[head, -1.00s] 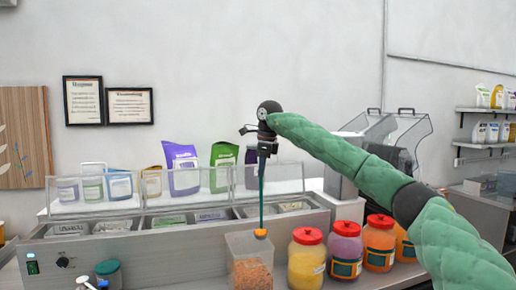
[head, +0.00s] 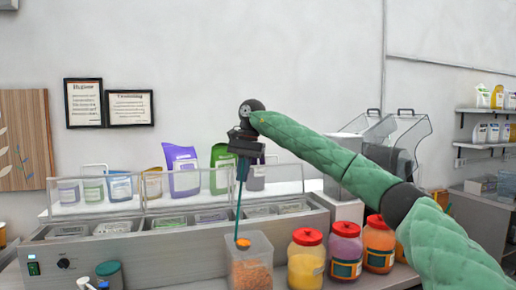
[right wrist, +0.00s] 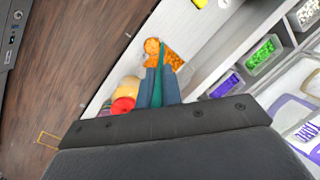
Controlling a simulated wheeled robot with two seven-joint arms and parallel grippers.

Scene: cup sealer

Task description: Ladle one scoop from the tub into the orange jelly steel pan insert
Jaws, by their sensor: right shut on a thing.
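My right gripper (head: 243,165) is shut on the teal handle of the ladle (head: 239,205), which hangs nearly upright with a slight tilt. The ladle's orange bowl (head: 243,243) is at the upper part of the clear tub (head: 265,246), which holds orange bits; whether it is inside the rim is hard to tell. In the right wrist view the fingers (right wrist: 158,90) close around the handle, with the orange bowl (right wrist: 152,46) over the tub's orange contents (right wrist: 173,60). I cannot make out the orange jelly pan insert among the counter's pans. My left gripper is not in view.
Jars with red lids (head: 306,258) stand close to the right of the tub. The steel counter (head: 170,250) with sunken pans and a clear guard lies behind and left. Pouches (head: 182,170) stand behind the guard. A teal-lidded jar (head: 109,272) is at front left.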

